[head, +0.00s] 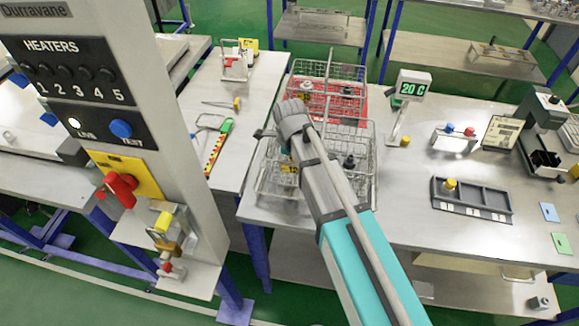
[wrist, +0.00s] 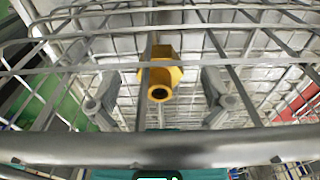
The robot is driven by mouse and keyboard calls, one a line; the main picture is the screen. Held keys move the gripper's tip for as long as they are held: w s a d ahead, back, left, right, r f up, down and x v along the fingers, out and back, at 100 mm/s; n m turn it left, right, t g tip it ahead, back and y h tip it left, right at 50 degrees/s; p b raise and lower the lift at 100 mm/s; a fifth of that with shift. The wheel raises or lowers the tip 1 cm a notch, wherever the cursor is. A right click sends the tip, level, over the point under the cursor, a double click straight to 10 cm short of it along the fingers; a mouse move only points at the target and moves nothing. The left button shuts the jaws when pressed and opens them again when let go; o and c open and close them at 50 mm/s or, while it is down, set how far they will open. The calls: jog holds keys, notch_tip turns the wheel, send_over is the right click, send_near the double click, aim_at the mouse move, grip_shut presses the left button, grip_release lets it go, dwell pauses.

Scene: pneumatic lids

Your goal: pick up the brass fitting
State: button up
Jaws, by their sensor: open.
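The brass fitting (wrist: 160,74), with a hexagonal body and a dark round opening, shows in the wrist view inside a wire basket (wrist: 62,62). My gripper (wrist: 159,100) is open, with one grey finger on each side of the fitting and a gap on both sides. Basket wires cross near the fitting, and a thick bar spans the foreground. In the head view my arm reaches over the front wire basket (head: 366,170). There my wrist hides the fingertips, and I cannot make out the fitting in the basket.
A second wire basket with a red tray (head: 348,108) stands just behind. A display reading 20 C (head: 411,87) is to the right. A grey compartment tray (head: 470,200) holds a brass-coloured piece. A heater panel column (head: 150,125) rises at left.

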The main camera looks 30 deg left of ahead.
jog(key=shift+f, duration=0.1)
dwell(0.6)
grip_shut()
dwell(0.3)
notch_tip(320, 180, up, 10)
jog(key=p, duration=1)
dwell(0.7)
